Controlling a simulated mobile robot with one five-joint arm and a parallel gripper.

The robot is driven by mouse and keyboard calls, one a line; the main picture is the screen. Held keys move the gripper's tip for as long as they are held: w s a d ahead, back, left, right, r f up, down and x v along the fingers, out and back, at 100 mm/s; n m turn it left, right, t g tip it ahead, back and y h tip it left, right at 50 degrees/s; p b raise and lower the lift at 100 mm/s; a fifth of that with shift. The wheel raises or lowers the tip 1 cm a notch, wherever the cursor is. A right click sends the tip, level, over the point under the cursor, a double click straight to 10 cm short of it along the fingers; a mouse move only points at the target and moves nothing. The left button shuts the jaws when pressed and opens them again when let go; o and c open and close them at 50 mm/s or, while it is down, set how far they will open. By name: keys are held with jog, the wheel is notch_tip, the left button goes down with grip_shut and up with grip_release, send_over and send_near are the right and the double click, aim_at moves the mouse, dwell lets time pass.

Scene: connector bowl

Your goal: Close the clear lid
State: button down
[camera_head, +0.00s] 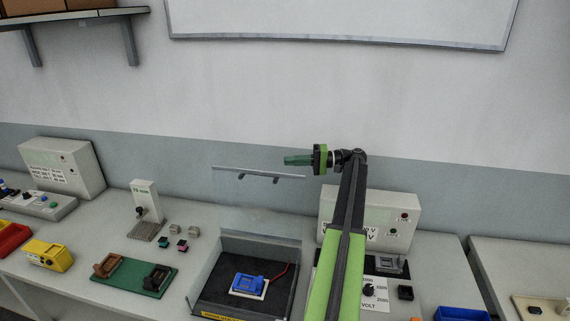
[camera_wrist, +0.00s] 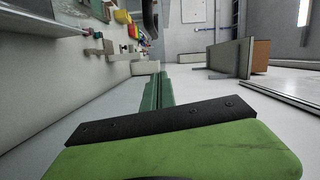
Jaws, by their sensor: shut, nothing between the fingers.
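The clear lid (camera_head: 257,205) stands raised, roughly upright, over the back of a dark open-topped box (camera_head: 216,292). Its grey top edge bar (camera_head: 258,172) carries two small dark tabs. A blue connector block (camera_head: 248,284) on a pale base sits inside the box, with a red lead beside it. My gripper (camera_head: 287,160) is shut and empty, pointing left. Its fingertips appear just above and near the right end of the lid's top edge; I cannot tell whether they touch. The shut green fingers also show in the wrist view (camera_wrist: 156,92).
A control box (camera_head: 372,213) and a voltage dial panel (camera_head: 370,290) stand right of the box, partly behind my arm. A green fixture (camera_head: 138,277), a yellow block (camera_head: 48,254) and a white upright device (camera_head: 145,203) are on the left bench. Air above the left bench is clear.

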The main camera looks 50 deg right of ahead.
jog(key=w+a, duration=0.4)
jog(key=a, duration=0.4)
jog(key=shift+a+f+b, duration=0.3)
jog(key=shift+f+b, duration=0.05)
jog(key=shift+f, duration=0.05)
